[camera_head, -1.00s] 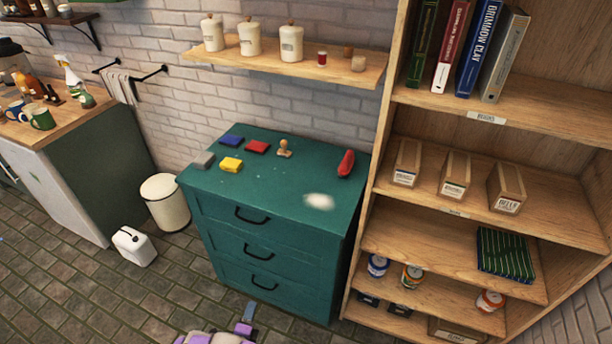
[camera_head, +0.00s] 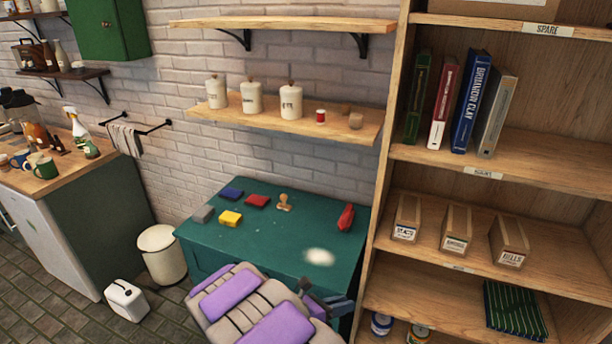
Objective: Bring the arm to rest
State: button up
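My arm (camera_head: 262,308), pale with purple panels, rises from the bottom centre in front of the green drawer chest (camera_head: 265,235). It hides much of the chest's front. Its dark end, my gripper (camera_head: 330,300), shows small beside the arm at the chest's front right edge. I cannot make out its fingers or whether they are open, and I see nothing held in it.
On the chest top lie a blue block (camera_head: 231,194), a red block (camera_head: 257,201), a yellow block (camera_head: 230,218), a grey block (camera_head: 203,214), a wooden stamp (camera_head: 284,203) and a red object (camera_head: 346,217). A wooden bookcase (camera_head: 384,190) stands close on the right.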

jog(key=s+d+r+m+g+y, duration=0.2)
jog(key=s+d+r+m+g, duration=0.2)
jog(key=s+d+r+m, duration=0.3)
jog(key=s+d+r+m+g+y, duration=0.2)
jog(key=s+d+r+m+g, duration=0.25)
jog(key=s+m, duration=0.4)
jog(key=s+a+r+m+y, duration=0.2)
jog(key=s+m+y, duration=0.3)
jog(key=s, duration=0.4)
jog(key=s+a+r+m+y, duration=0.2)
jog(key=s+a+m+y, duration=0.2)
jog(key=s+m, duration=0.3)
jog(key=shift+s+r+y, duration=0.15)
jog(key=shift+s+y, duration=0.25)
jog(key=shift+s, duration=0.75)
jog(key=shift+a+t, duration=0.2)
jog(key=shift+t, duration=0.05)
